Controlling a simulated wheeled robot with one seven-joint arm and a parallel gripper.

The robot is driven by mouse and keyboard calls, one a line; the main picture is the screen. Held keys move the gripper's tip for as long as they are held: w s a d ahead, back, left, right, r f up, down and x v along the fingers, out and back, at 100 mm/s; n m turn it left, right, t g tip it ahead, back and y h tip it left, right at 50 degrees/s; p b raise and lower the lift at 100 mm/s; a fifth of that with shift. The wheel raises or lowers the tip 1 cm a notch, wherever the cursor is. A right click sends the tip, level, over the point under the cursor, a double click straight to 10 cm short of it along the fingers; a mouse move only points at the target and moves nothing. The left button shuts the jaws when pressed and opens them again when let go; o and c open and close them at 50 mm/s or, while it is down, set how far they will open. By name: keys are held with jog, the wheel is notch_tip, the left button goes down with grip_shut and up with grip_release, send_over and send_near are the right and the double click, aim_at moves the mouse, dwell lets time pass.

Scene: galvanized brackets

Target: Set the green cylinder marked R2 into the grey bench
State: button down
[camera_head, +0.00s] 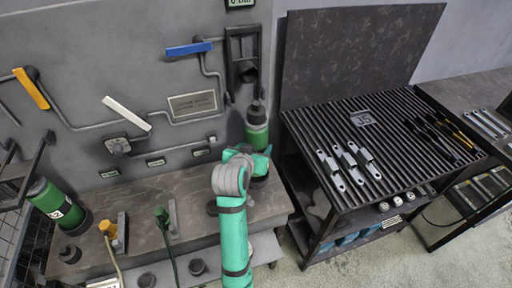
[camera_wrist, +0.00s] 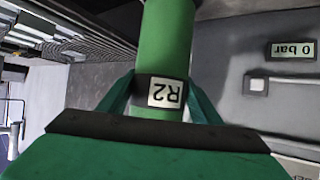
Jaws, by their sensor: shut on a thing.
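The green cylinder marked R2 (camera_wrist: 164,45) stands between the fingers of my gripper (camera_wrist: 162,95), which is shut on it. Its dark band with the white R2 label shows upside down in the wrist view. In the head view the cylinder (camera_head: 257,131) looks upright, with a dark top just below the black bracket (camera_head: 243,62) on the wall panel. My gripper (camera_head: 259,163) is over the right end of the grey-brown bench (camera_head: 190,190).
Another green cylinder (camera_head: 57,201) leans at the bench's left end. Pipes and coloured levers line the grey panel (camera_head: 120,60) behind. A slatted table (camera_head: 330,125) with metal brackets (camera_head: 346,168) stands close on the right. Yellow (camera_head: 108,229) and green-handled fittings sit on the bench.

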jog(key=shift+f, duration=2.45)
jog(key=c, duration=0.6)
grip_release()
jog(key=shift+c, duration=0.2)
jog(key=shift+o, duration=0.6)
jog(key=shift+f, duration=0.25)
jog(key=v, duration=1.1)
jog(key=shift+r, duration=0.1)
